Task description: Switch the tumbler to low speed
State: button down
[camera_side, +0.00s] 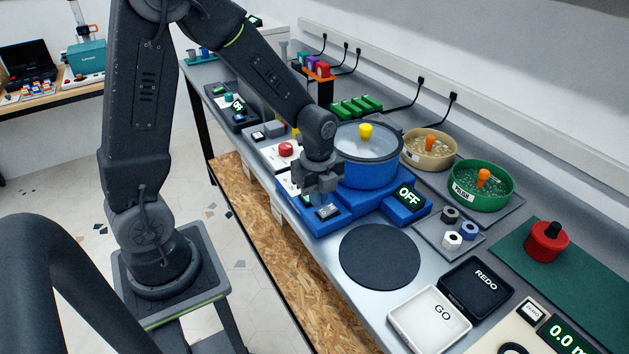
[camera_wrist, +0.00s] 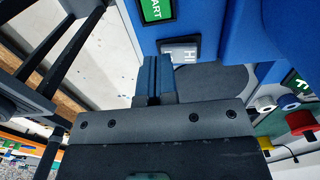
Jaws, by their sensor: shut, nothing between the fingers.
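The tumbler is a blue machine (camera_side: 361,203) with a lidded round bowl (camera_side: 366,152) and a yellow knob on top. Its display (camera_side: 408,196) reads OFF. A small light-and-dark rocker switch (camera_side: 327,211) sits on its front left part. In the wrist view the switch (camera_wrist: 181,50) shows a letter like H, and a green START label (camera_wrist: 155,9) is beside it. My gripper (camera_side: 314,196) is shut and empty, pointing down over the blue base near the switch. In the wrist view its fingertips (camera_wrist: 155,66) are just beside the switch; I cannot tell whether they touch it.
A dark round mat (camera_side: 380,257) lies clear in front of the tumbler. GO (camera_side: 430,318) and REDO (camera_side: 477,288) pads are nearer. Tan (camera_side: 427,150) and green (camera_side: 480,190) bowls stand to the right. A red button (camera_side: 286,149) is behind my gripper.

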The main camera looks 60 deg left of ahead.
notch_tip(320, 180, up, 14)
jog(key=s, duration=0.2)
jog(key=shift+s+f, duration=0.2)
jog(key=shift+f, duration=0.05)
jog(key=s+d+r+n+t, duration=0.2)
jog(key=s+n, duration=0.3)
jog(key=n, duration=0.4)
jog(key=s+d+r+n+t, duration=0.3)
jog(key=s+n, duration=0.1)
jog(key=n, duration=0.5)
jog(key=shift+s+d+t, duration=0.15)
jog(key=shift+s+t, duration=0.15)
jog(key=shift+s, duration=0.1)
dwell(0.7)
